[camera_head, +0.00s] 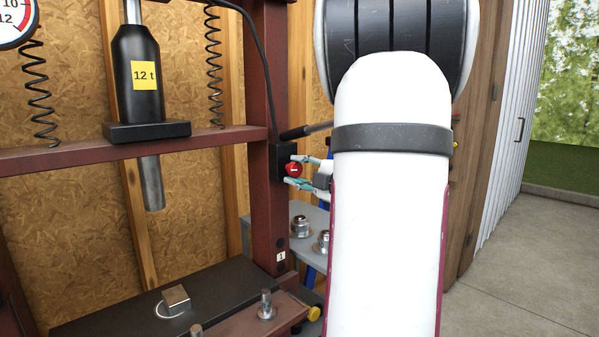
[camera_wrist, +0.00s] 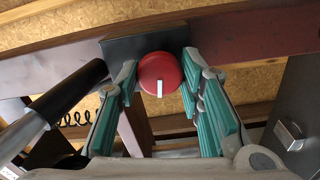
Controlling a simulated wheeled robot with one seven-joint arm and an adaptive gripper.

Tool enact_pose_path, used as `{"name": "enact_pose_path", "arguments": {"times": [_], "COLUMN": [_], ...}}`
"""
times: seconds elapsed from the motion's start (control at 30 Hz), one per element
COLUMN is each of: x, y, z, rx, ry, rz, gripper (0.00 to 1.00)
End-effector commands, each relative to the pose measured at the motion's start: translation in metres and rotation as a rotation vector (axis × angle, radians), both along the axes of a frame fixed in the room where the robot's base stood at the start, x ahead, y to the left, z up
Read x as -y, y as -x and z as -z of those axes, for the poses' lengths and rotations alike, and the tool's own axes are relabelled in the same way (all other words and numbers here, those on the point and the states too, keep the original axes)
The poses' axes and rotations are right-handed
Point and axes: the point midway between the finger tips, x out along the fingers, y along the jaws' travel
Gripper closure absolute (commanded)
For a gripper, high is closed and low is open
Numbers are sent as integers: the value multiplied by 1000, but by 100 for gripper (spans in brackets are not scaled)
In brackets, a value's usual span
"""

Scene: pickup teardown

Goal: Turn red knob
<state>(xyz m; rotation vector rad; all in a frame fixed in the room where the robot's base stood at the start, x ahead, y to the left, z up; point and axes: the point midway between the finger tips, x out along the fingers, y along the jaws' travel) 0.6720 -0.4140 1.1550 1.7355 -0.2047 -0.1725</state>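The red knob (camera_head: 293,169) sits on a black box (camera_head: 280,161) fixed to the dark red upright of a press. In the wrist view the round red knob (camera_wrist: 160,74) has a white mark on its face and sits on the black box (camera_wrist: 125,47). My gripper (camera_head: 297,172) is at the knob, coming from the right. In the wrist view my gripper (camera_wrist: 160,78) is open, with one teal-padded finger on each side of the knob. A narrow gap shows between the knob and each finger, most clearly on the left.
A black bar with a metal handle (camera_wrist: 65,95) lies close on the left in the wrist view. The press's red crossbeam (camera_head: 130,149) and black jack (camera_head: 139,75) stand left of the knob. A grey surface with metal bolts (camera_head: 301,224) lies below.

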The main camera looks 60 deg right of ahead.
Motion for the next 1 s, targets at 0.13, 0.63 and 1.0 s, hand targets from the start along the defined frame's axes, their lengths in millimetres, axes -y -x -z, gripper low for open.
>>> {"name": "enact_pose_path", "arguments": {"times": [0.13, 0.63, 1.0], "x": [-1, -6, -23], "y": [0, 29, 98], "z": [1, 0, 1], "rx": [-1, 1, -1], "ry": [-2, -1, 0], "rz": [-1, 4, 2], "gripper": [46, 46, 46]}}
